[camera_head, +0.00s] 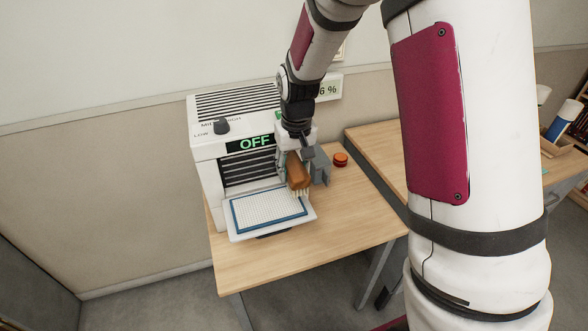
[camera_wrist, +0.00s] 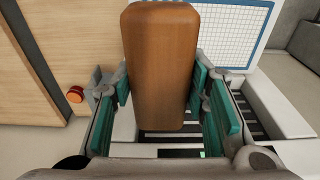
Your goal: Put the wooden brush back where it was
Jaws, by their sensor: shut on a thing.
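The wooden brush (camera_head: 298,170) has a brown wooden body and pale bristles that point down in the head view. My gripper (camera_head: 304,165) is shut on it, just right of the white machine's front. In the wrist view the brush (camera_wrist: 160,65) stands between the green finger pads of my gripper (camera_wrist: 165,95). The bristles end close to the right edge of the white tray (camera_head: 232,230) with the blue-edged grid panel (camera_head: 268,210). I cannot tell whether the bristles touch anything. The brush's earlier place cannot be told from these frames.
The white machine (camera_head: 205,160) with an "OFF" display stands on the wooden table (camera_head: 330,225). A red-orange button (camera_head: 340,159) is right of my gripper; it also shows in the wrist view (camera_wrist: 76,94). The table's front right is clear. A second table (camera_head: 375,145) adjoins at right.

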